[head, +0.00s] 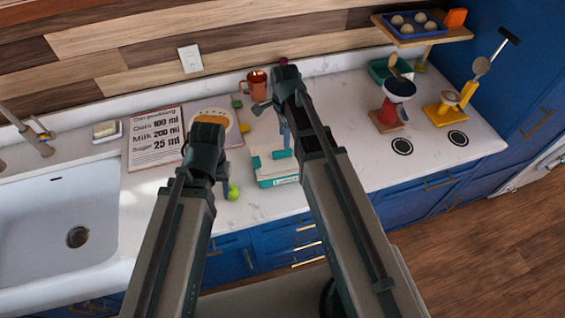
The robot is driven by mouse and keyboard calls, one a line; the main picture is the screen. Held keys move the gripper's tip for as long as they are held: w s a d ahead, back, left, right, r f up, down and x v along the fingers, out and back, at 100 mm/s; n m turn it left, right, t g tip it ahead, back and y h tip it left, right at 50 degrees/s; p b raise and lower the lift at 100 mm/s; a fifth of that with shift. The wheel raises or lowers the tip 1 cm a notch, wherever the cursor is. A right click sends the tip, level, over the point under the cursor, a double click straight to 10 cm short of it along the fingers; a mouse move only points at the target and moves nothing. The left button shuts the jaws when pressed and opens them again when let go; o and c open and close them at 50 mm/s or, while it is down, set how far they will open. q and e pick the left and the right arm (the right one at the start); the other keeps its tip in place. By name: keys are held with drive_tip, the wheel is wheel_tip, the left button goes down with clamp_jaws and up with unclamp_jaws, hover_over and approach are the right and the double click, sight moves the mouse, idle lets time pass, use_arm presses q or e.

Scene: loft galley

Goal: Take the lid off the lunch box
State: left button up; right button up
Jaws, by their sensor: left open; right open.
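The lunch box (277,182) stands on the white counter, between my two arms in the head view. It has a teal body and a pale top with teal parts, and the lid appears to be on it. My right arm covers part of its right side. My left gripper (226,172) is open, left of the box and mostly hidden behind its own wrist. My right gripper (276,116) is open, above and behind the box, with its fingers pointing down. Neither gripper visibly holds anything.
A lime-green round item (233,192) lies left of the box. The sink (55,225) is at left. A red scale (387,112) with a bowl stands at right.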

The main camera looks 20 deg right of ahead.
sight(283, 151)
wheel_tip(283, 151, down, 3)
drive_tip(key=shift+b, duration=0.95)
use_arm(q)
wheel_tip(283, 151, down, 3)
drive_tip(key=shift+r, duration=0.1)
use_arm(e)
drive_tip(key=f+b, duration=0.5)
drive_tip(key=shift+s+a+f, duration=0.1)
drive_tip(key=shift+s+a, duration=0.2)
drive_tip(key=shift+a, duration=0.05)
use_arm(q)
wheel_tip(283, 151, down, 5)
drive_tip(key=shift+f, duration=0.1)
use_arm(e)
clamp_jaws()
